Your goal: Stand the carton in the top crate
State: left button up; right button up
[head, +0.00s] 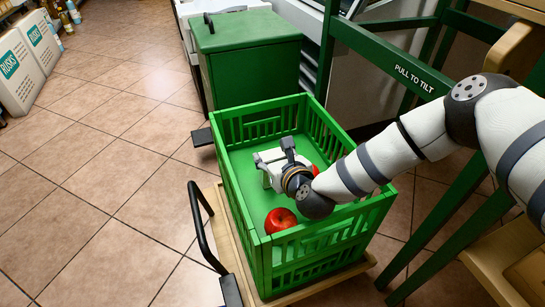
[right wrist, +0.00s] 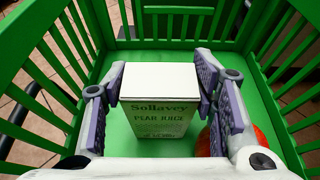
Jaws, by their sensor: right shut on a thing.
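The green crate (head: 232,205) stands on a low wooden trolley; whether another crate is beneath it is hard to tell. My right gripper (head: 270,170) reaches down inside the crate. In the right wrist view, its two padded fingers (right wrist: 161,85) are shut on the sides of a white and pale green pear juice carton (right wrist: 160,118). The carton looks upright, low over the crate floor; I cannot tell whether its base touches. In the head view the gripper mostly hides it. My left gripper is not in view.
A red apple (head: 280,220) lies at the crate's near side, and another red thing (head: 315,170) is partly behind my arm. A green cabinet (head: 250,65) stands behind the crate. A green frame (head: 395,60) rises at the right.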

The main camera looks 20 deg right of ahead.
jog(key=shift+f, duration=0.1)
jog(key=o, duration=1.4)
jog(key=shift+c, duration=0.2)
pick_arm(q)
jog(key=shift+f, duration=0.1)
pick_arm(e)
jog(key=shift+r, duration=0.25)
pick_arm(q)
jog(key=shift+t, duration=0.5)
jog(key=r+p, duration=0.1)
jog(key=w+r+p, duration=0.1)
jog(key=p, duration=0.1)
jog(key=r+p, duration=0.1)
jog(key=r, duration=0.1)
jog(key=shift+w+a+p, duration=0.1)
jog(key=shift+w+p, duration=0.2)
jog(key=shift+p, duration=0.1)
pick_arm(e)
jog(key=v, duration=0.7)
jog(key=shift+s, duration=0.25)
